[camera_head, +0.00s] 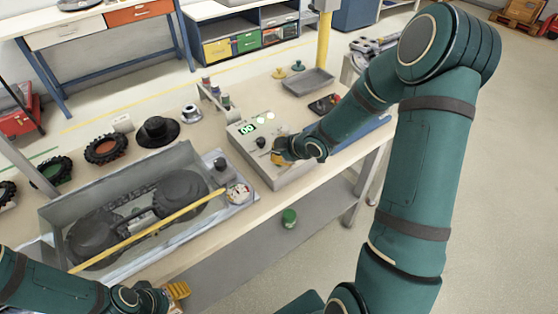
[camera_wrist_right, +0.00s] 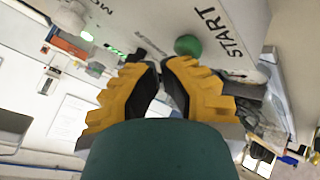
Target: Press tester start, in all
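The tester (camera_head: 287,176) is a pale box on the bench with a lit green display (camera_head: 247,128) and a dark knob. My right gripper (camera_head: 277,157) is at its front right face. In the right wrist view my right gripper's yellow fingertips (camera_wrist_right: 161,64) come together and hold nothing visible. The round green start button (camera_wrist_right: 188,45) lies just beyond the tips, beside the printed word START. I cannot tell whether the tips touch it. In the head view the gripper hides this button. My left gripper (camera_head: 178,291) is low at the bench's front edge, its opening unclear.
A clear-walled bin (camera_head: 185,160) with dark parts and a yellow bar stands left of the tester. Tyres (camera_head: 105,148) and a black hub (camera_head: 158,131) lie behind it. A grey tray (camera_head: 310,82) and a yellow post (camera_head: 323,42) are at the bench's far end.

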